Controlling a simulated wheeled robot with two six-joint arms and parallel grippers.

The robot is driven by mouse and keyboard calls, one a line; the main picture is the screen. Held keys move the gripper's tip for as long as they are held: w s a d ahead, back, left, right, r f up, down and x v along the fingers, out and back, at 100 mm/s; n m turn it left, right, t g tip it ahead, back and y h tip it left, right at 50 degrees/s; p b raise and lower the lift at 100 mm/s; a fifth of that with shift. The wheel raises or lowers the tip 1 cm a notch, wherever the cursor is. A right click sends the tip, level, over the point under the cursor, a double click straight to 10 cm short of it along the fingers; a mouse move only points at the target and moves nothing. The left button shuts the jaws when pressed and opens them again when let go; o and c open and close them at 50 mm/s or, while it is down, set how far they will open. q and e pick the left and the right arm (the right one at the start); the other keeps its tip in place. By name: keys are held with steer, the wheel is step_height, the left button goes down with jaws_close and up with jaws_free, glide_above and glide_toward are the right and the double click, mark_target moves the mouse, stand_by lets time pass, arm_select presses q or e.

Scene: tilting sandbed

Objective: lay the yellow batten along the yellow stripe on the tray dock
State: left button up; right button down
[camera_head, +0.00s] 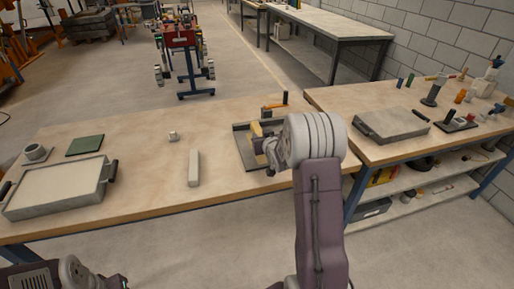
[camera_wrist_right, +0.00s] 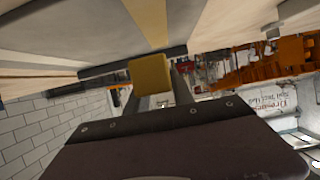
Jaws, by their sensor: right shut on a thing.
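The yellow batten (camera_head: 257,130) is held in my right gripper (camera_head: 264,142), at the tray dock (camera_head: 241,146) near the right end of the front table. In the right wrist view the yellow batten (camera_wrist_right: 150,74) shows end-on between the fingers. I cannot tell whether the batten touches the dock. My right wrist hides the right part of the dock in the head view. Only a part of my left arm shows at bottom left, without its gripper.
A pale block (camera_head: 194,168) and a small grey piece (camera_head: 173,136) lie left of the dock. Small items (camera_head: 273,108) stand behind the dock. The middle of the table is mostly clear.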

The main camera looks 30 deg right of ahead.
steer(key=x, duration=0.2)
steer(key=shift+w+a+f, duration=0.25)
steer(key=shift+w+f, duration=0.05)
steer(key=shift+w, duration=0.05)
step_height(320, 180, down, 4)
steer(key=shift+f+b, duration=0.1)
steer(key=shift+b, duration=0.35)
steer(key=shift+s, duration=0.1)
steer(key=c, duration=1.1)
jaws_free()
